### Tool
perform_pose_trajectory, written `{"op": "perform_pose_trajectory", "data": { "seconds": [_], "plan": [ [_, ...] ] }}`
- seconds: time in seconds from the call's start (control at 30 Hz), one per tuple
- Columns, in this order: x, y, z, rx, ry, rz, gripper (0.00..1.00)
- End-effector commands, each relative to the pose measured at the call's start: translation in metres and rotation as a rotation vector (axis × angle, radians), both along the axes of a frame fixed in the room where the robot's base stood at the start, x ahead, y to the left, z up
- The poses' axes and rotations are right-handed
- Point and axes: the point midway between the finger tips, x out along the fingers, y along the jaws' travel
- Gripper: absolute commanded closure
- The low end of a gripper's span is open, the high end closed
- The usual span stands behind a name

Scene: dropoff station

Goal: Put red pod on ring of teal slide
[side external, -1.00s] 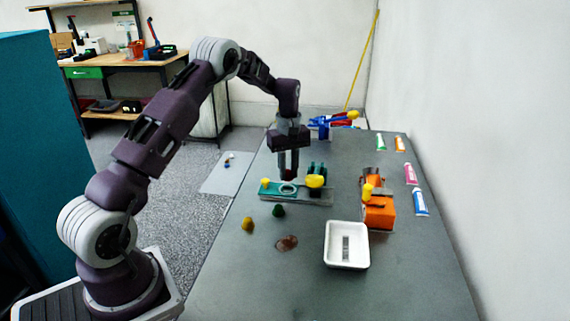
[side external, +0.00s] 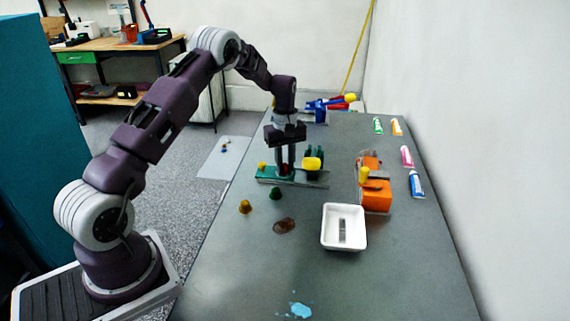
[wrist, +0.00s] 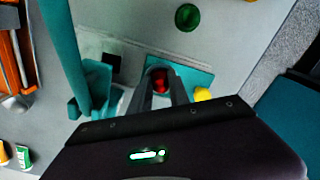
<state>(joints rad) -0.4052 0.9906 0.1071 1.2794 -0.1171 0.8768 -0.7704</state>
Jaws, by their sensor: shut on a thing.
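The red pod (wrist: 160,82) is between the fingers of my gripper (wrist: 163,90) in the wrist view. My gripper (side external: 286,172) is shut on it, pointing down, low over the teal slide (side external: 267,177). The slide's teal plate also shows in the wrist view (wrist: 198,77), under and around the pod. A small yellow knob (side external: 262,165) stands at the slide's left end. The ring is mostly hidden behind the fingers and pod. I cannot tell whether the pod touches the ring.
A yellow-topped green fixture (side external: 312,164) is close right of my gripper. A white tray (side external: 328,245) and an orange device (side external: 377,198) stand to the right. The front table is mostly clear.

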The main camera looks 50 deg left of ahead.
Motion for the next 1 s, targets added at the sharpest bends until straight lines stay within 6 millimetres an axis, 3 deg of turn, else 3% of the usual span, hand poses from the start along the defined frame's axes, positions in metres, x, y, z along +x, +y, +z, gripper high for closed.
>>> {"op": "perform_pose_trajectory", "data": {
  "seconds": [0.23,0.27,0.4,0.7,1.0],
  "plan": [
    [0.000,0.001,0.000,0.000,0.000,0.001,0.97],
    [0.000,0.001,0.000,0.000,0.000,0.001,0.76],
    [0.000,0.000,0.000,0.000,0.000,0.000,0.52],
    [0.000,0.001,0.002,0.001,0.000,0.000,0.52],
    [0.000,0.001,0.033,0.002,-0.001,-0.001,0.52]
  ]
}}
